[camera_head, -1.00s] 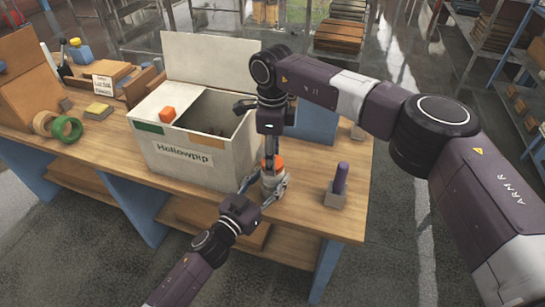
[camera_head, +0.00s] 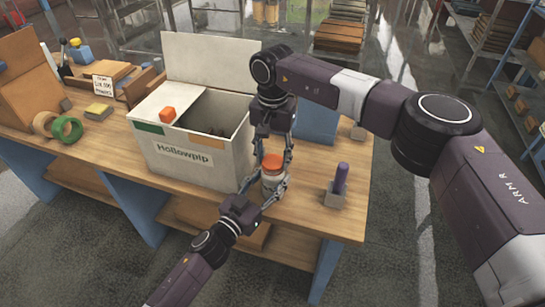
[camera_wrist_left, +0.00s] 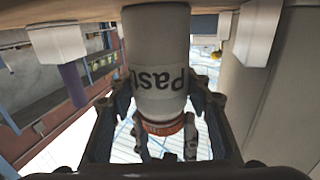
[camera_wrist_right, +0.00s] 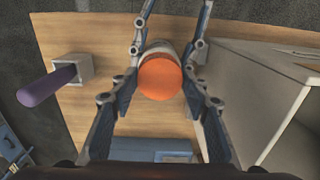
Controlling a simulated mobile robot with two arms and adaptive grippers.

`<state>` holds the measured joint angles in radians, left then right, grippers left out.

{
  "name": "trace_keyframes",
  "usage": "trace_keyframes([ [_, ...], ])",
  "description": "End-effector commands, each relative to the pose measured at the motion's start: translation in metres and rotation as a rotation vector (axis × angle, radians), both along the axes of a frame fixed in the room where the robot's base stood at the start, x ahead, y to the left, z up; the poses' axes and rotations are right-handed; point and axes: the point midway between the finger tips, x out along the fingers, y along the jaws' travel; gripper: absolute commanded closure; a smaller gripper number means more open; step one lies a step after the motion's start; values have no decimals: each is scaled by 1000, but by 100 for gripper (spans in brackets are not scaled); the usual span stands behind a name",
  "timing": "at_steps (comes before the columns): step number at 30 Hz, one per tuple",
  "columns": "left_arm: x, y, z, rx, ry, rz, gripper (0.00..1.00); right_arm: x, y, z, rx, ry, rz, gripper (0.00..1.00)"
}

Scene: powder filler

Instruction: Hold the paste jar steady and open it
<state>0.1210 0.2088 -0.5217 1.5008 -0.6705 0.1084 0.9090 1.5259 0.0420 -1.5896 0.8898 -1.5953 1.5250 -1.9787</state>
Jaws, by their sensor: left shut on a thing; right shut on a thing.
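The paste jar (camera_head: 272,180) stands upright on the table near its front edge. It is white with an orange lid (camera_head: 272,161) on top. My left gripper (camera_head: 262,189) comes in low from the front and is shut on the jar's body. In the left wrist view the jar (camera_wrist_left: 157,55) appears upside down, its label partly showing. My right gripper (camera_head: 273,158) reaches down from above and is shut on the lid. In the right wrist view the lid (camera_wrist_right: 160,77) lies between its fingers. Whether the lid has loosened cannot be told.
A white box (camera_head: 190,165) marked Hollowpip stands open just left of the jar, with a small orange block on its flap. A purple peg (camera_head: 341,178) stands in a grey holder (camera_head: 335,196) to the right. Tape rolls (camera_head: 67,129) lie farther left.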

Motion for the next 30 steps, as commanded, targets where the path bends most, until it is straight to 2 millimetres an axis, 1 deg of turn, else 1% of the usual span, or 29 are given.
trace_keyframes([
  [16,1,1,1,-1,-1,1,100,1,-1,2,-1,-3,-1,86],
  [30,1,1,1,-1,-1,2,100,0,0,18,1,-1,0,86],
])
